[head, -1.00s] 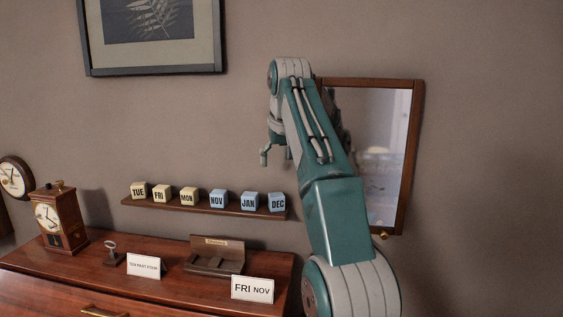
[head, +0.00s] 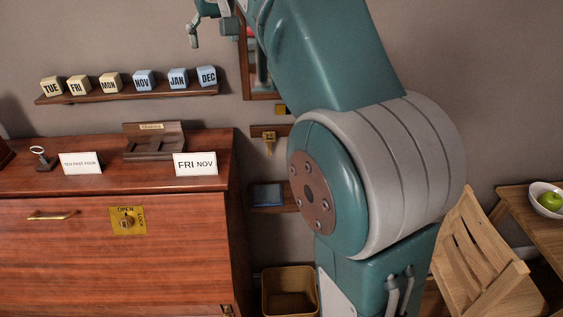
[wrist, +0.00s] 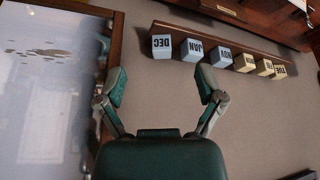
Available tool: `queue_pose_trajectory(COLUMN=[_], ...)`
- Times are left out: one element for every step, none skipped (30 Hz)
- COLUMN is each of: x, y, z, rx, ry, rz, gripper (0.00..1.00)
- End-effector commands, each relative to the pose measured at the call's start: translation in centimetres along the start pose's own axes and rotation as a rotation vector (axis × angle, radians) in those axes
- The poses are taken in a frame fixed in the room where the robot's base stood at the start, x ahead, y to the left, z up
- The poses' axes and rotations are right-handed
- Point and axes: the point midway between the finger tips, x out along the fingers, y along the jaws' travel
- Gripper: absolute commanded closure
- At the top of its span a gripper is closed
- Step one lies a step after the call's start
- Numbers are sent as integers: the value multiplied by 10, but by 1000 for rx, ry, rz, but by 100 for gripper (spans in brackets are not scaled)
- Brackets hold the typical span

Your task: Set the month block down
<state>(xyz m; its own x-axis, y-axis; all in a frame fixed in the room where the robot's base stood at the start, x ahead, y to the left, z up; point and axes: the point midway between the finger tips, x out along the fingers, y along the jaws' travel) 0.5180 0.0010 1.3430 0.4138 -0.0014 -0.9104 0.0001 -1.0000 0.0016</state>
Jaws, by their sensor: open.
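The month blocks are pale blue cubes on the wall shelf: NOV (head: 144,80), JAN (head: 178,79) and DEC (head: 207,77). They also show upside down in the wrist view, with DEC (wrist: 162,46) nearest my gripper. A dark wooden calendar holder (head: 154,143) stands on the desk, and I see no block in it. A white card reading FRI NOV (head: 195,164) stands in front of it. My gripper (wrist: 160,87) is open and empty, with its fingers apart below the shelf in the wrist view. In the head view it is partly cut off at the top.
Cream blocks TUE (head: 51,86), FRI (head: 78,85) and MON (head: 110,83) share the shelf (head: 130,94). A mirror (wrist: 45,90) hangs beside my gripper. A wooden chair (head: 475,250) stands at right.

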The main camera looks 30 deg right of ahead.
Motion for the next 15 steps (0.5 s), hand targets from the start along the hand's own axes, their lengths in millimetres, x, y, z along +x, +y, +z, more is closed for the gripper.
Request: queue_pose_trajectory(x=[-2,-2,-2,-2,-2,-2,-1,0,1,2,3,5,6,8,10], y=[0,0,0,0,0,0,0,0,0,0,0,0,0,0,0], z=[11,17,25,31,37,46,52,59,69,76,83,93,100,108,118], rx=[0,0,0,0,0,0,0,0,0,0,0,0,0,0,0], ry=[3,4,6,7,9,11,12,14,16,18,18,21,23,25,26], rz=[0,0,0,0,0,0,0,0,0,0,0,0,0,0,0], gripper=[13,13,13,13,13,13,13,13,13,13,13,13,13,13,13])
